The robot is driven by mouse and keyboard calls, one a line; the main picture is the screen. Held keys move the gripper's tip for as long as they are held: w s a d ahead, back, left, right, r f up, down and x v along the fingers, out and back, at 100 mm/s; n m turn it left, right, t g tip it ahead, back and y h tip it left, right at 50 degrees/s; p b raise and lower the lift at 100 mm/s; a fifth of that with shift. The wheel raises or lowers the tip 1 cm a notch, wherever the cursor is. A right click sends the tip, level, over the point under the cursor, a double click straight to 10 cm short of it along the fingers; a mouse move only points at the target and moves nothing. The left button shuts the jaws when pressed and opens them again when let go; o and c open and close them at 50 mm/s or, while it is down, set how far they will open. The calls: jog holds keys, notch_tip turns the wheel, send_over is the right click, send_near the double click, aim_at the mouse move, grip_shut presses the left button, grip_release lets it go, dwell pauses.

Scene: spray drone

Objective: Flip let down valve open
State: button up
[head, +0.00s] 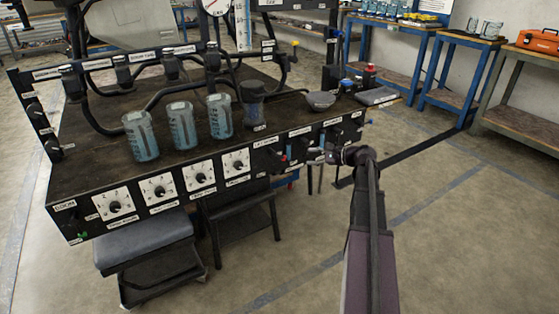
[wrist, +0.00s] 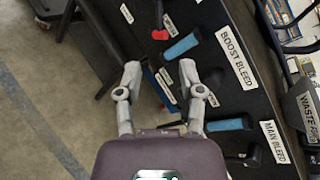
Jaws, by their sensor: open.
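My gripper (head: 336,157) is at the right part of the black bench's front panel. In the wrist view my gripper (wrist: 160,72) is open, its two grey fingers spread in front of the panel. A blue-handled lever (wrist: 182,47) lies beyond the fingertips beside the BOOST BLEED label (wrist: 236,60). Another blue handle (wrist: 228,125) is right of the right finger, near the MAIN BLEED label (wrist: 275,141).
The bench (head: 90,180) carries several clear blue-tinted cups (head: 180,126) and a grey bowl (head: 320,100). Dial knobs (head: 114,206) line the panel's left part. A padded stool (head: 145,240) stands below. Floor to the right is mostly clear, up to blue worktables (head: 450,100).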

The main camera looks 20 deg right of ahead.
aim_at(281, 157)
jog(key=shift+w+a, duration=0.1)
jog(key=b+x, duration=0.4)
jog(key=x, duration=0.9)
jog(key=shift+w+a+f, duration=0.2)
grip_shut()
